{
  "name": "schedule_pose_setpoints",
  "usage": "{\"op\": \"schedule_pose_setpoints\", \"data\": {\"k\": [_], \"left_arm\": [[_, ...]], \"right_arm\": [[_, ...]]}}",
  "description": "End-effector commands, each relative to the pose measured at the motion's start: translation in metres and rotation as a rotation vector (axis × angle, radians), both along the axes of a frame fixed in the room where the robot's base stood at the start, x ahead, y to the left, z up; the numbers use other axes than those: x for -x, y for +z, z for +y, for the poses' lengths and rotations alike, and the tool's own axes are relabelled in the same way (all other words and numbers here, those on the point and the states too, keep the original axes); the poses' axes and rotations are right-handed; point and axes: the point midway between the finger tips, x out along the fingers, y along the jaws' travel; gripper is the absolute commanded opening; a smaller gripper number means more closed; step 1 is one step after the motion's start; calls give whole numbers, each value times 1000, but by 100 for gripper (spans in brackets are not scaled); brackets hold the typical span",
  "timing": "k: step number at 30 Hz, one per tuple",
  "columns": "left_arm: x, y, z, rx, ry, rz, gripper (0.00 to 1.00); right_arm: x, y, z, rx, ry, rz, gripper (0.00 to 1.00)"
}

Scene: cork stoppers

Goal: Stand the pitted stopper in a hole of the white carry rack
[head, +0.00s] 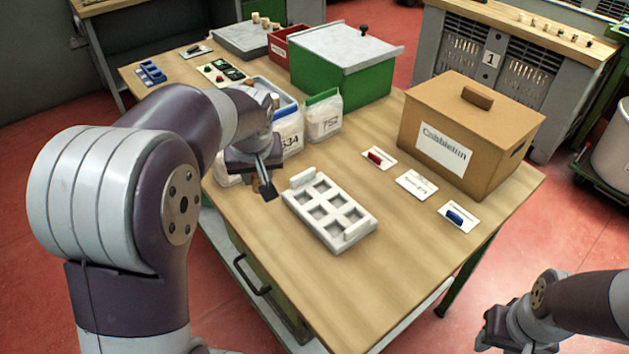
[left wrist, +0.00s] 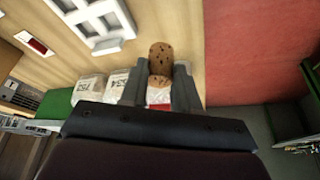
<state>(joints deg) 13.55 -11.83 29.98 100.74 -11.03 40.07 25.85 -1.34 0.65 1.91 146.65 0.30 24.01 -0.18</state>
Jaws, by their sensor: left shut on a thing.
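The pitted stopper (left wrist: 160,60), a brown cork with dark specks, sits between the fingers of my left gripper in the left wrist view. My left gripper (head: 266,184) is shut on it, above the table just left of the rack. In the head view the stopper is mostly hidden by the gripper.
Labelled white bags (head: 323,118) stand behind the left gripper, near a blue-rimmed bin. A cardboard box (head: 470,130) and a green box (head: 340,75) stand farther back. Cards (head: 416,185) with small items lie right of the rack. The table's front is clear.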

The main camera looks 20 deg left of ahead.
Motion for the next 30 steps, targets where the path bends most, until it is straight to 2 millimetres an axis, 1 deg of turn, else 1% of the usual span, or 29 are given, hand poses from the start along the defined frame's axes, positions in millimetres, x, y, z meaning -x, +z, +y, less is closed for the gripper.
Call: {"op": "schedule_pose_setpoints", "data": {"k": [2,7,9,12,15,17,21,23,30], "left_arm": [[-15,-11,-10,2,-5,6,3],[-60,-43,-35,1,-5,7,3],[-75,-53,-44,1,-3,6,3],[-88,-62,-51,1,-2,4,3],[-94,-67,-54,1,-1,3,3],[-94,-74,-54,0,0,5,3],[-94,-99,-54,0,-1,6,3],[-94,-106,-54,1,-1,4,3],[-94,-108,-54,1,0,2,3]], "right_arm": [[0,1,0,0,0,0,41],[0,4,0,0,0,0,41],[0,5,0,0,0,0,41],[0,6,0,0,0,0,41],[0,6,0,0,0,0,41],[0,5,0,0,0,0,41],[0,5,0,0,0,0,41],[0,5,0,0,0,0,41],[0,4,0,0,0,0,41]]}}
